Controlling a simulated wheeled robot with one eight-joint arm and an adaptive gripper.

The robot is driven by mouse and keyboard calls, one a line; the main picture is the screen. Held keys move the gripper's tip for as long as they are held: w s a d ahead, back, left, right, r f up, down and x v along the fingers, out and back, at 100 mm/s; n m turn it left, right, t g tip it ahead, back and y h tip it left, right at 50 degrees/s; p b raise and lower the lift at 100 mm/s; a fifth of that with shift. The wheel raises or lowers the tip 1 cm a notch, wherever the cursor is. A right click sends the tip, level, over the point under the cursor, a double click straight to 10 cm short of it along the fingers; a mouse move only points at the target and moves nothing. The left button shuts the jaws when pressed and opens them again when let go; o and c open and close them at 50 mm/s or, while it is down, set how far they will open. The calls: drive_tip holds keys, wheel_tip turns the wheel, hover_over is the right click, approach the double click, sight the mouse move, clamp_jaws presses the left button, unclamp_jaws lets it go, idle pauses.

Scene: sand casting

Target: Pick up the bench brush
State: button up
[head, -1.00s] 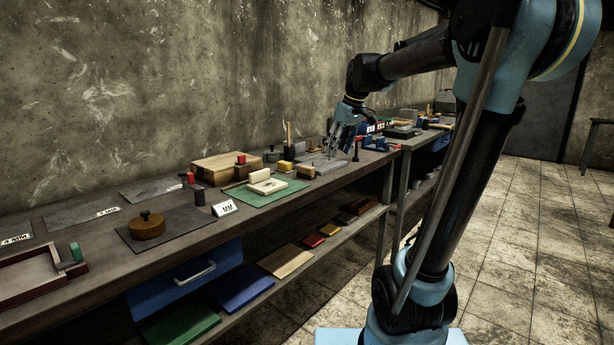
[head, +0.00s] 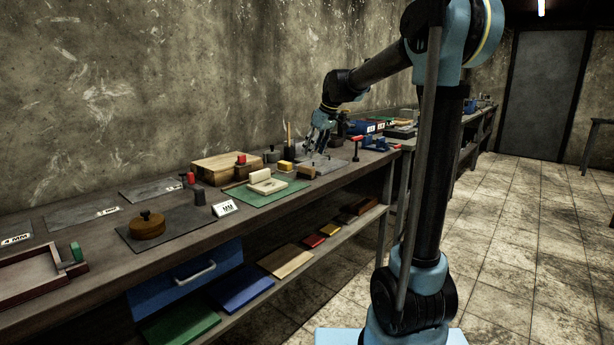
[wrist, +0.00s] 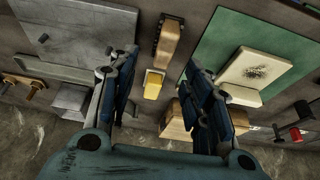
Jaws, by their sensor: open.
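In the head view the same brown piece (head: 305,172) sits near the bench's front edge, right of the green mat. My gripper (wrist: 160,68) is open and empty above the bench. In the head view my gripper (head: 320,150) is above and slightly right of the brown piece. A yellow block (wrist: 153,84) shows between the fingers, behind the brown piece.
The green mat (wrist: 222,42) with a cream mould half (wrist: 256,70) lies beside the brown piece. A grey plate (wrist: 75,30) is on its other side. A wooden box (head: 222,165) stands at the back.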

sight(307, 167)
drive_tip(key=x, duration=0.4)
drive_tip(key=shift+s+a+x, duration=0.15)
drive_tip(key=shift+s+x, duration=0.05)
drive_tip(key=shift+x, duration=1.1)
drive_tip(key=shift+s+a+x, duration=0.1)
drive_tip(key=shift+s+x, duration=0.05)
drive_tip(key=shift+x, duration=1.2)
clamp_jaws()
